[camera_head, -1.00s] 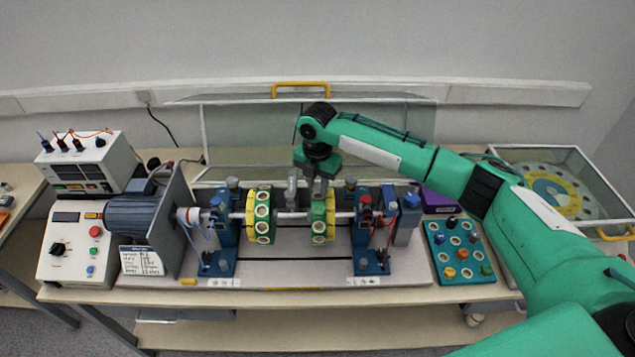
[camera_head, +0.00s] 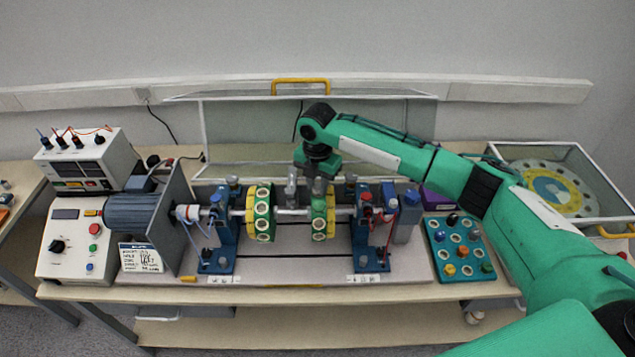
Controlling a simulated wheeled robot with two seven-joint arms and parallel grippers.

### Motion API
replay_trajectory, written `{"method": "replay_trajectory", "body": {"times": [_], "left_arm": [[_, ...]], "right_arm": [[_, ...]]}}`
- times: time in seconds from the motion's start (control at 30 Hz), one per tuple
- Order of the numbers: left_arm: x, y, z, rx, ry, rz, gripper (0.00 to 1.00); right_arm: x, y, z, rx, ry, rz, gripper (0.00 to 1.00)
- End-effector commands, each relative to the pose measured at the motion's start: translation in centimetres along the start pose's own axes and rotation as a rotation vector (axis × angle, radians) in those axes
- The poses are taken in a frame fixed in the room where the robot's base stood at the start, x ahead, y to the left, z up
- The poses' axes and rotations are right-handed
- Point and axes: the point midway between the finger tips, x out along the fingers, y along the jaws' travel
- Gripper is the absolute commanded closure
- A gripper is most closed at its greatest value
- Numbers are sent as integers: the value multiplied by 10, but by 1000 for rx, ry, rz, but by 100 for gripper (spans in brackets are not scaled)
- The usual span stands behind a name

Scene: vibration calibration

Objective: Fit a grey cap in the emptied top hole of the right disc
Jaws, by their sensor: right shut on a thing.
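The right disc (camera_head: 319,228), green and yellow with round holes in its rim, sits on the horizontal shaft (camera_head: 291,212). The left disc (camera_head: 260,222) stands on the same shaft to its left. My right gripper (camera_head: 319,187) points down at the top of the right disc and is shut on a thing. That thing is hidden between the fingers, and the disc's top hole is hidden too, so I cannot tell whether the held thing is in the hole. My left gripper does not show.
A teal tray (camera_head: 441,264) with several coloured caps and holes lies right of the rig. The motor (camera_head: 140,214) and control boxes stand at the left. Blue bearing stands (camera_head: 369,252) flank the discs. A raised clear cover (camera_head: 235,135) is behind.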

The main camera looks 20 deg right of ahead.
Motion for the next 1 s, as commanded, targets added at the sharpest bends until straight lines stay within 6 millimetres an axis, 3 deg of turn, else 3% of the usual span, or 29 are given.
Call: {"method": "replay_trajectory", "body": {"times": [0.43, 0.47, 0.6, 1.0], "left_arm": [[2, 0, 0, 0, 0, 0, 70], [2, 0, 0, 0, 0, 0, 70], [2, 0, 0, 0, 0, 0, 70], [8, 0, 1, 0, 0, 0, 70]], "right_arm": [[7, 0, 0, 0, 0, 0, 95], [7, 0, 0, 0, 0, 0, 73], [6, 0, 0, 0, 0, 0, 49], [-2, 1, 1, 0, -2, 3, 49]]}}
